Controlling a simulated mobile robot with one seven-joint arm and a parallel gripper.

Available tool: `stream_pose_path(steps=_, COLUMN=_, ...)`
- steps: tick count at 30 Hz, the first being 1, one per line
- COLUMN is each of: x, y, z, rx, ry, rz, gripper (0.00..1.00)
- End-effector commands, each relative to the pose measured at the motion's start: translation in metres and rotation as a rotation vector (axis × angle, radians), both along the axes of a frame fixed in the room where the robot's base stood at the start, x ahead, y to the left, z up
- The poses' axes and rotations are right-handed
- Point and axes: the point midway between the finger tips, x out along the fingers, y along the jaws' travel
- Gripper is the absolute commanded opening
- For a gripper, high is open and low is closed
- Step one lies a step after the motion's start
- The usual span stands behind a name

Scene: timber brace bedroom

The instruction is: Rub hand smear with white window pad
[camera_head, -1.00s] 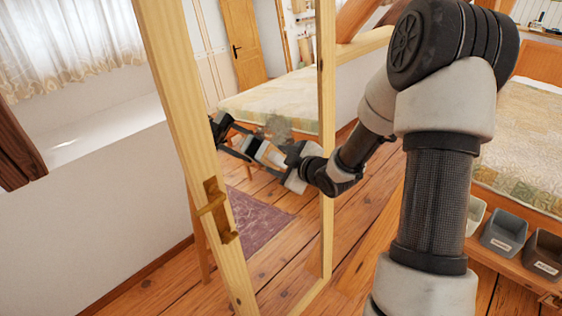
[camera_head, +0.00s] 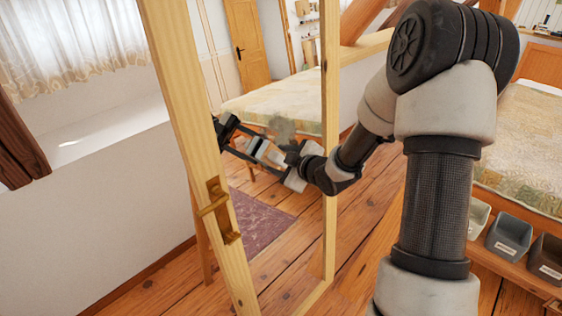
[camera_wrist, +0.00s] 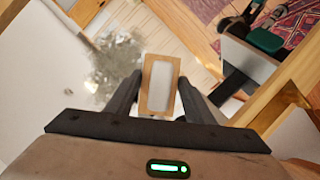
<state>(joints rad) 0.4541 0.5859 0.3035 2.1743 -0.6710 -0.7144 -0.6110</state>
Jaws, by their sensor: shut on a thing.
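A grey, blotchy smear (camera_head: 282,128) shows on the glass within the pale wooden frame (camera_head: 186,130) in the head view. It is larger and left of centre in the wrist view (camera_wrist: 115,65). My gripper (camera_head: 226,132) reaches across the framed pane, left of the smear, close to the left upright. In the wrist view my gripper (camera_wrist: 160,97) is shut on the pad (camera_wrist: 160,84), a brown-edged rectangle with a white middle. The pad is right of the smear. I cannot tell whether it touches the glass. The pad is not clear in the head view.
A brass handle (camera_head: 219,211) sticks out from the left upright. The right upright (camera_head: 329,75) stands close to my arm. Beds (camera_head: 525,145) and storage bins (camera_head: 509,234) are at right. A purple rug (camera_head: 258,221) lies on the plank floor.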

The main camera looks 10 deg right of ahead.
Motion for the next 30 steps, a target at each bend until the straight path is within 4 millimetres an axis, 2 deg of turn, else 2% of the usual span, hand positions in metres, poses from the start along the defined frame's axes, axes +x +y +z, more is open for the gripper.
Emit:
stream_pose_path(steps=13, x=0.006, y=0.004, z=0.000, rx=0.000, ry=-0.001, rz=0.000, gripper=0.30)
stream_pose_path(steps=24, x=0.021, y=-0.021, z=0.000, rx=0.001, ry=0.000, rz=-0.001, gripper=0.30)
stream_pose_path(steps=30, x=0.025, y=-0.026, z=0.000, rx=0.001, ry=0.000, rz=-0.001, gripper=0.30)
